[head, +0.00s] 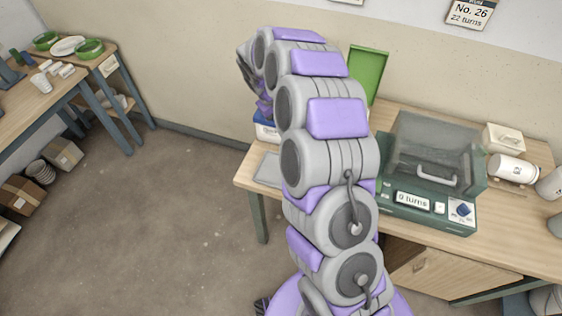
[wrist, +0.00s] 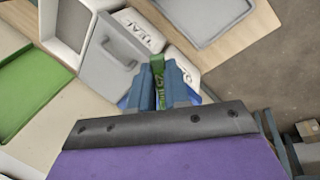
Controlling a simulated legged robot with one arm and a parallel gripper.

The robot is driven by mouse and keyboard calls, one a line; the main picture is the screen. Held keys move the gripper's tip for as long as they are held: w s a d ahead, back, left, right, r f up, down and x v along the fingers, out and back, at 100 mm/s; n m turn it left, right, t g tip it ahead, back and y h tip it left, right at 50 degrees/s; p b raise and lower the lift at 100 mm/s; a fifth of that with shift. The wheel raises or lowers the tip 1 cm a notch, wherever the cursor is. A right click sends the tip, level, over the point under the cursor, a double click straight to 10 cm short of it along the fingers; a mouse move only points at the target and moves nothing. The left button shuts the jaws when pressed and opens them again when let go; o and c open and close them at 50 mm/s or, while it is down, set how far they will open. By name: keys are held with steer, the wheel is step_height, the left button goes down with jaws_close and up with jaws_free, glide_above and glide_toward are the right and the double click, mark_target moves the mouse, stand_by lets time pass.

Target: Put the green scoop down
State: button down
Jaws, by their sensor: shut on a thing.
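My gripper (wrist: 160,88) is shut on the green scoop (wrist: 158,66), seen in the wrist view as a narrow green piece between the blue fingers. Most of the scoop is hidden by the fingers and the purple and black hand. Behind it in the wrist view are a grey lid with a handle (wrist: 106,52) and a white container with lettering (wrist: 142,28). Whether the scoop touches any of them cannot be told. In the head view my arm hides the scoop.
A grey tray (head: 268,170) lies at the bench's left end; it also shows in the wrist view (wrist: 205,14). A blue and white container (head: 266,130) stands behind it. A green panel (head: 369,72) stands upright. A machine with a clear cover (head: 428,205) stands at right.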

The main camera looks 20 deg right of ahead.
steer(key=s+a+f+m+y+b, duration=0.1)
steer(key=f+m, duration=0.2)
steer(key=f, duration=0.3)
steer(key=s+a+f+m+y+b, duration=0.1)
steer(key=s+a+f+m, duration=0.1)
steer(key=f, duration=0.5)
steer(key=s+a+f+m+y+b, duration=0.1)
steer(key=s+a+f+m, duration=0.1)
steer(key=f+m, duration=0.3)
steer(key=shift+s+a+f+g, duration=0.1)
steer(key=shift+s+f+g, duration=0.1)
steer(key=shift+f, duration=0.3)
steer(key=shift+s+a+f+g, duration=0.1)
steer(key=shift+f+g, duration=0.1)
steer(key=shift+f, duration=0.3)
steer(key=shift+d, duration=0.15)
steer(key=c, duration=1.1)
jaws_free()
steer(key=shift+r, duration=0.15)
